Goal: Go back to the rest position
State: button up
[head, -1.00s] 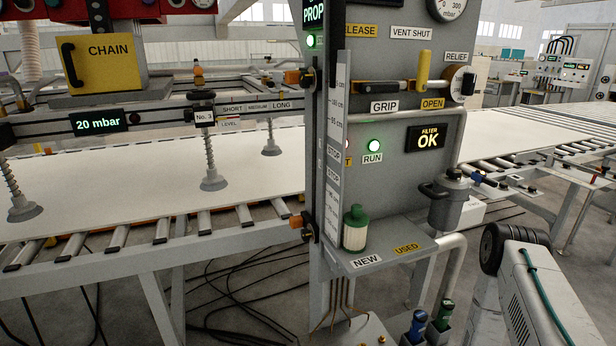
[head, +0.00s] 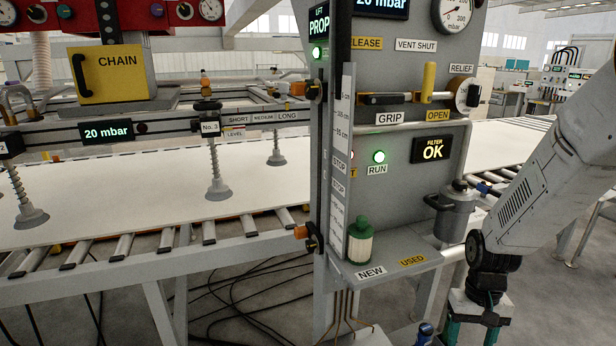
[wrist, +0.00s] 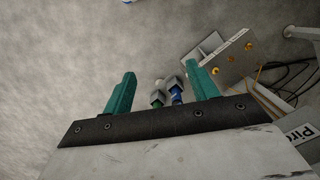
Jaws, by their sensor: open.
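My gripper (head: 468,333) is at the bottom right of the head view, on the end of my arm, pointing down. Its fingertips are cut off by the lower edge there. In the wrist view its two green fingers (wrist: 160,90) stand apart with nothing held between them. Beyond them, lower down, are a blue-topped item (wrist: 177,97) and a green-topped item in grey holders by the base plate (wrist: 228,62). The gripper is apart from the control panel (head: 400,185).
A shelf (head: 385,265) juts from the panel, with a green-capped white filter (head: 360,240) on its NEW side; the USED side is bare. A grey filter housing (head: 455,213) stands close to my arm. A white sheet (head: 120,195) lies on rollers at left. Cables lie on the floor.

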jog(key=s+a+r+n+t, duration=0.1)
jog(key=s+a+r, duration=0.2)
jog(key=s+r, duration=0.6)
jog(key=s+a+r+n+t, duration=0.1)
jog(key=s+a+r, duration=0.3)
jog(key=s+r, duration=0.5)
notch_tip(320, 180, up, 5)
jog(key=shift+a+r+t, duration=0.15)
jog(key=shift+a+t, duration=0.05)
jog(key=shift+t, duration=0.2)
